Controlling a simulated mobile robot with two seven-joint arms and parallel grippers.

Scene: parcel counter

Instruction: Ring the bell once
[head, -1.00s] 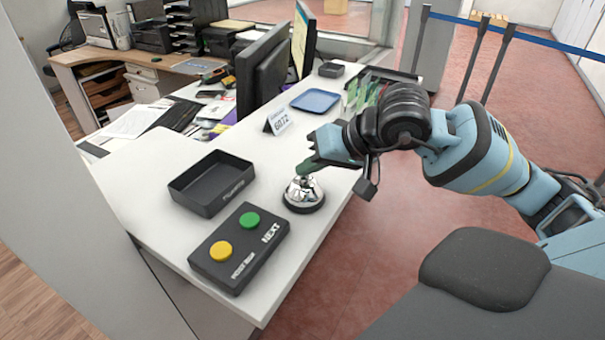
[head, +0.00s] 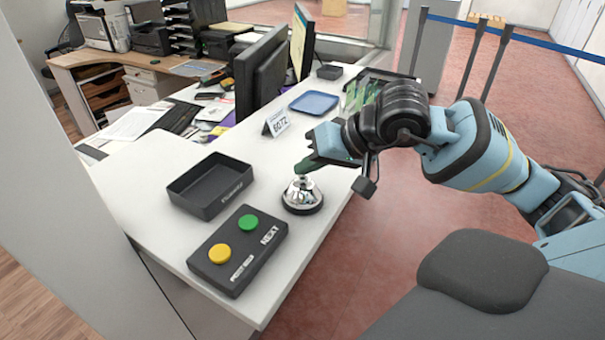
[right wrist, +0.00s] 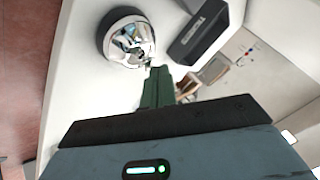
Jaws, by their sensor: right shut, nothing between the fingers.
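The silver bell (head: 302,196) with its dark base stands on the white counter near its right edge. My right gripper (head: 303,172) is shut and empty, its green fingers just above the top of the bell. In the right wrist view the bell (right wrist: 128,38) lies just past the fingertips (right wrist: 158,72), slightly to the left. I cannot tell whether the fingertips touch the bell's button. My left gripper is not in view.
A black box with a green and a yellow button (head: 238,249) stands left of the bell. A black tray (head: 210,186) lies behind it. A small number sign (head: 276,123), a blue tray (head: 314,102) and monitors (head: 262,78) stand farther back on the counter (head: 140,180).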

